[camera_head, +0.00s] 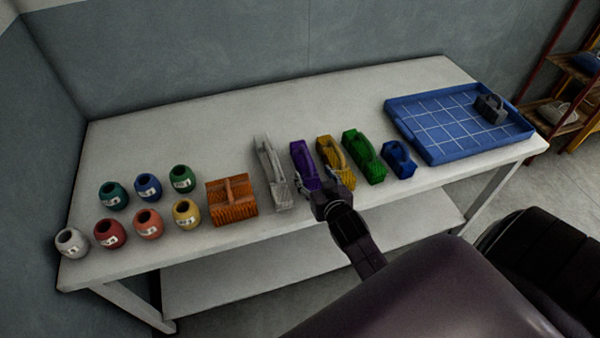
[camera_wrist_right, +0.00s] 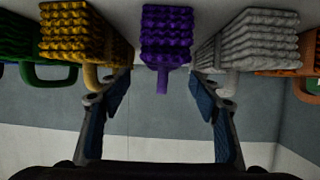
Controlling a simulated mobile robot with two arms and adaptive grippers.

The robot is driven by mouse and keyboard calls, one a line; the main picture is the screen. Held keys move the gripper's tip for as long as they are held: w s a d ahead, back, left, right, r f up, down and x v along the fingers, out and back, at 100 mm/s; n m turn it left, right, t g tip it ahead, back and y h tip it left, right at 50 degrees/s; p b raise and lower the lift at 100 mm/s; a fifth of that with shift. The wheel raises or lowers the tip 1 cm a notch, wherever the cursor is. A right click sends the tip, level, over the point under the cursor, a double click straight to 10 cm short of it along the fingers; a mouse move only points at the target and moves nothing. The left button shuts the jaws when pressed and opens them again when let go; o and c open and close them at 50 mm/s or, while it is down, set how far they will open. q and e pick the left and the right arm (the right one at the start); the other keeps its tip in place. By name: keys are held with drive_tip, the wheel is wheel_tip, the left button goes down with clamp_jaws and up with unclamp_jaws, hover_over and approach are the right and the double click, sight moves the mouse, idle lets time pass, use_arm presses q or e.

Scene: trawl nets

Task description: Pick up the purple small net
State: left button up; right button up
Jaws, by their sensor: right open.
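The purple small net (camera_head: 303,157) stands on the white table between a white net and a yellow net. My right gripper (camera_head: 316,185) is at its near end and partly covers it in the head view. In the right wrist view, upside down, the purple net (camera_wrist_right: 167,32) is straight ahead, with its handle hanging in line with the gap between the open fingers (camera_wrist_right: 161,86). The fingers are empty; I cannot tell whether the handle is between the tips or just beyond them. My left gripper is not in view.
The white net (camera_head: 268,170) and yellow net (camera_head: 331,153) stand close on either side. Green (camera_head: 363,156), blue (camera_head: 399,158) and orange (camera_head: 232,199) nets are farther out. Several labelled pots (camera_head: 148,186) stand at left. A blue gridded tray (camera_head: 440,125) holds a dark object (camera_head: 490,107).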

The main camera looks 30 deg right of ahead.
sight(312, 174)
drive_tip(key=shift+w+a+f, duration=0.1)
drive_tip(key=shift+w+f, duration=0.15)
drive_tip(key=shift+f, duration=0.25)
drive_tip(key=shift+w+f, duration=0.1)
drive_tip(key=shift+w, duration=0.25)
drive_tip(key=shift+w+d+f, duration=0.3)
drive_tip(key=shift+w+d, duration=0.15)
drive_tip(key=shift+w, duration=0.3)
drive_tip(key=shift+w+d+f+p, duration=0.15)
drive_tip(key=shift+w+p, duration=0.15)
drive_tip(key=shift+w, duration=0.35)
drive_tip(key=shift+x, duration=1.95)
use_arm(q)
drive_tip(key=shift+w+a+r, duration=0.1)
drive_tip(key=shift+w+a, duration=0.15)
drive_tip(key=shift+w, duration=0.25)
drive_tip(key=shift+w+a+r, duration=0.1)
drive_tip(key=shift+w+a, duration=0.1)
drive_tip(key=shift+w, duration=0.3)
use_arm(e)
drive_tip(key=shift+s, duration=0.1)
drive_tip(key=shift+c, duration=0.4)
drive_tip(key=c, duration=1.3)
drive_tip(key=shift+c, duration=0.2)
